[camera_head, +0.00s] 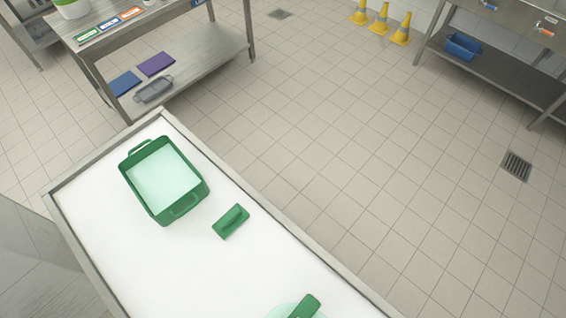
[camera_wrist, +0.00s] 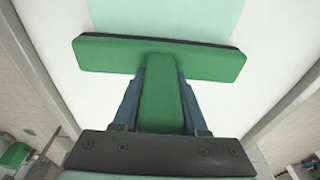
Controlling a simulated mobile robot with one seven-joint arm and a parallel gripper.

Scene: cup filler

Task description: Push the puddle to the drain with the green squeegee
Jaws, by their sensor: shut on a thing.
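In the wrist view, my gripper (camera_wrist: 161,95) is shut on the handle of the green squeegee (camera_wrist: 205,62), with a dark finger on each side. The squeegee's wide head lies across the view, with a dark strip along its far edge. A pale green patch, seemingly the puddle (camera_wrist: 165,18), lies on a white surface just beyond the head and runs out of the top of the picture. Neither my gripper nor the held squeegee can be made out for sure in the head view. A grated drain (camera_head: 517,166) is in the floor at right; another (camera_head: 280,14) is at the top.
A white, grey-rimmed table (camera_head: 100,235) holds a green tray (camera_head: 192,205) with pale contents and a green handled block (camera_head: 231,221). A green piece (camera_head: 304,306) over a pale round patch is cut off below. Yellow cones (camera_head: 379,20) stand behind. The middle floor is clear.

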